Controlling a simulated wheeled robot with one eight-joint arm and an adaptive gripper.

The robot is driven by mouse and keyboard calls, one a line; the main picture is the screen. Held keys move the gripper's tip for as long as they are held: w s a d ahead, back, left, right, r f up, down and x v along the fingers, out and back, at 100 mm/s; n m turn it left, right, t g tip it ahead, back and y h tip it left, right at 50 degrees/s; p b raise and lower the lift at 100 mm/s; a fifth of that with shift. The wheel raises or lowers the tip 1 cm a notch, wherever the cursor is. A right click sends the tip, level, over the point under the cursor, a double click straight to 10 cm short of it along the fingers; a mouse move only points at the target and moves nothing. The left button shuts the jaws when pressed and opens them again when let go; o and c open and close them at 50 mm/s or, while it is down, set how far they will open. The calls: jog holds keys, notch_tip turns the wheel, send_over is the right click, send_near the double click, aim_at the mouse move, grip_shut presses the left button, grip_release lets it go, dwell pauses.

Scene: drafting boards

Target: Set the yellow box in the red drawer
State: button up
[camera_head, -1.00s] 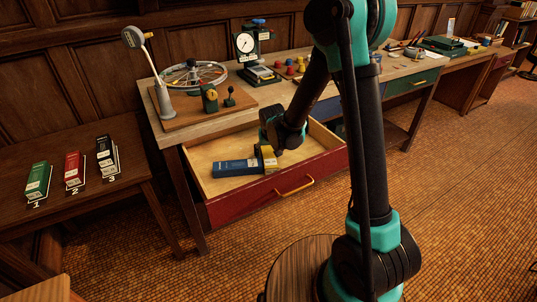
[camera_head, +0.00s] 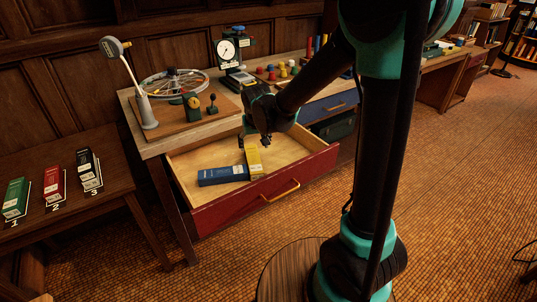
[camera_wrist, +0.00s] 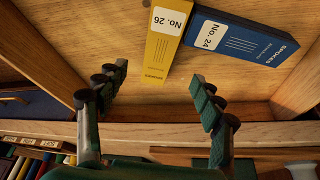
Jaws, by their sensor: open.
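The yellow box (camera_head: 254,160) lies inside the open red drawer (camera_head: 222,212), against or close to a blue box (camera_head: 222,175). In the wrist view the yellow box (camera_wrist: 163,45) bears the label No. 26, and the blue box (camera_wrist: 240,40) beside it reads No. 24. My gripper (camera_head: 254,142) is above the drawer, over the far end of the yellow box. In the wrist view its fingers (camera_wrist: 160,98) are spread wide apart with nothing between them, and the yellow box lies beyond them on the drawer floor.
Green (camera_head: 16,198), red (camera_head: 54,184) and black (camera_head: 87,168) boxes stand on the numbered side table at left. The bench above the drawer holds a lamp (camera_head: 113,47), a spoked wheel (camera_head: 174,82) and a dial gauge (camera_head: 228,50). The drawer's right part is bare.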

aim_at(292, 164)
jog(key=shift+m+h, duration=0.3)
jog(key=shift+m, duration=0.3)
jog(key=s+d, duration=0.2)
jog(key=d, duration=0.2)
jog(key=s+d, duration=0.3)
jog(key=d, duration=0.2)
jog(key=s+d, duration=0.2)
jog(key=d, duration=0.2)
jog(key=shift+s+d+r, duration=0.15)
jog(key=shift+s+d, duration=0.15)
jog(key=s+d+f+m, duration=0.1)
jog(key=s+d+f, duration=0.3)
jog(key=s+d, duration=0.6)
jog(key=s, duration=0.3)
jog(key=shift+s+d, duration=0.15)
jog(key=shift+s, duration=0.05)
